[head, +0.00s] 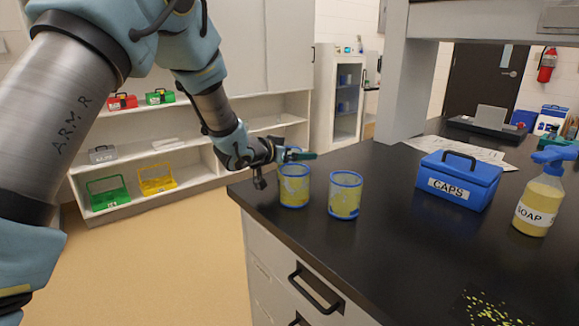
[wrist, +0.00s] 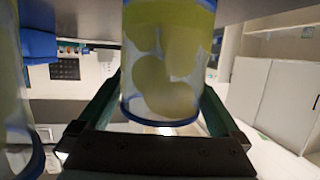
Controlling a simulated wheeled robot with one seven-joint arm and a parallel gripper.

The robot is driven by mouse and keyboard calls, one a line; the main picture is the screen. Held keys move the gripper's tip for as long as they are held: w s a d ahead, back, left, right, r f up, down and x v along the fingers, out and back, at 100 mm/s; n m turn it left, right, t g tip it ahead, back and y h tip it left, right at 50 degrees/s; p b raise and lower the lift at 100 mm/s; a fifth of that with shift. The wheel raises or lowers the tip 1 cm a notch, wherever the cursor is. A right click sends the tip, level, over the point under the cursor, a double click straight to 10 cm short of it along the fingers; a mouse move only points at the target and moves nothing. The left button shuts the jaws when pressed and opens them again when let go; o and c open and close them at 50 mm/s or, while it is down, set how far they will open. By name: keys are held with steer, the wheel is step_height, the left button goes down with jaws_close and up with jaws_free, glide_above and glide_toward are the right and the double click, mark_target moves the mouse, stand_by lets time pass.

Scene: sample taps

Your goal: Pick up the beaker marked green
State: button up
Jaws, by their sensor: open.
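Two clear beakers with blue rims and yellowish patches stand on the black counter, the left beaker (head: 294,187) near its corner and the right beaker (head: 345,196) just beside it. I make out no clear green mark on either. My gripper (head: 298,155) is at the rim height of the left beaker, its dark green fingers over or behind that rim. In the wrist view, my open gripper (wrist: 160,88) has a beaker (wrist: 165,65) showing between its spread fingers. I cannot tell whether they touch it. Part of another beaker (wrist: 14,110) shows at the left edge.
A blue CAPS box (head: 458,184) and a SOAP bottle (head: 537,205) stand to the right on the counter (head: 390,240). A grey post (head: 405,85) rises behind the beakers. The counter front is clear except for yellow specks (head: 490,310).

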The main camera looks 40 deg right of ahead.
steer(key=c, duration=1.2)
steer(key=shift+o, duration=0.2)
steer(key=shift+r, duration=0.1)
